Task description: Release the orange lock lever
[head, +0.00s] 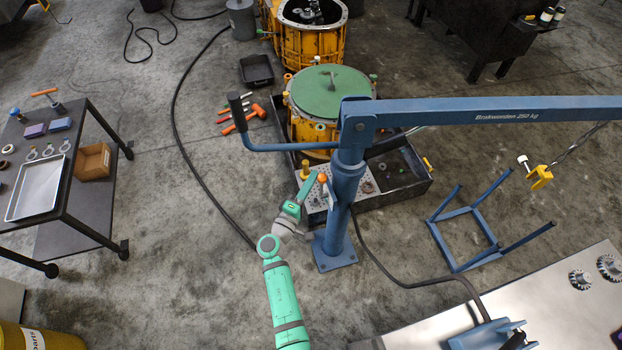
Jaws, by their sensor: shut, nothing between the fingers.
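A small orange knob (322,178), which looks like the end of the orange lock lever, shows just left of the blue crane post (347,190). The rest of the lever is hidden or too small to make out. My gripper (311,182) reaches up from the lower middle and is shut and empty. Its tip is close beside the knob on the left. I cannot tell whether they touch.
A yellow transmission housing with a green lid (330,92) stands in a black tray (408,190) behind the post. The crane's blue boom (480,110) spans the right. A tool cart (85,185) stands left, and a steel bench (540,310) lower right.

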